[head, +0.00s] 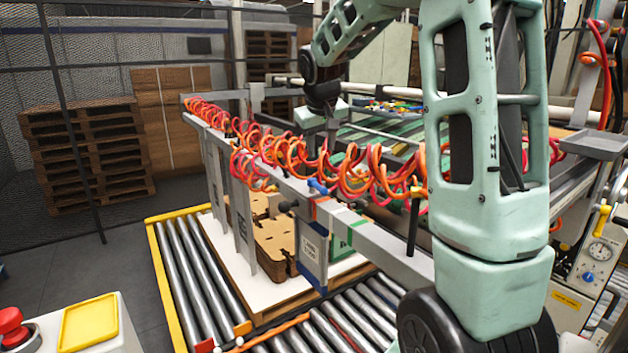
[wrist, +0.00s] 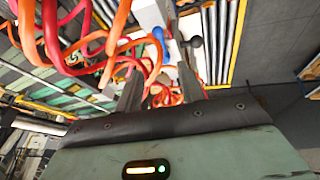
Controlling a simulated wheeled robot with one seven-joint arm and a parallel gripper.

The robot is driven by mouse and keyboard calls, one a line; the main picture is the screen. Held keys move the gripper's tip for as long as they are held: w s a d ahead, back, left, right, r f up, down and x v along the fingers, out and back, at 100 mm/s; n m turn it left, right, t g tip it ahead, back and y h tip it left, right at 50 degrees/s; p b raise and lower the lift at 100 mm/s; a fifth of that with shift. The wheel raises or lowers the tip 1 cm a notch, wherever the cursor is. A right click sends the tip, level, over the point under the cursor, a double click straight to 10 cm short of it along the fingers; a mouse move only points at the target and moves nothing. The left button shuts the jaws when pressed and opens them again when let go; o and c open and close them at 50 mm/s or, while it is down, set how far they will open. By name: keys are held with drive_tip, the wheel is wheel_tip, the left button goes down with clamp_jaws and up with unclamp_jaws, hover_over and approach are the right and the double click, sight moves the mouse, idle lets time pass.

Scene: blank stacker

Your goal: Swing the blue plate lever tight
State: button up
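The blue lever (head: 318,187) sits on the grey rail, above a labelled plate with a blue edge (head: 312,250). It also shows in the wrist view (wrist: 158,34), beyond my fingertips, beside a dark round knob (wrist: 195,41). My gripper (wrist: 158,85) is open, its two fingers apart, with nothing gripped that I can see. Red and orange coiled hoses show between and around the fingers. In the head view my gripper hangs behind the rail and hoses, up and slightly right of the lever; its fingertips are hard to make out.
Coiled hoses (head: 270,150) run along the grey rail (head: 385,235) and crowd the room around the lever. Brown stacked sheets (head: 272,240) lie behind the plate on a white board. A roller conveyor (head: 190,270) runs below. A control box (head: 85,325) stands at front left.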

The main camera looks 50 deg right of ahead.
sight(321, 187)
drive_tip(key=p+x, duration=0.4)
drive_tip(key=x, duration=1)
drive_tip(key=shift+f, duration=0.15)
clamp_jaws()
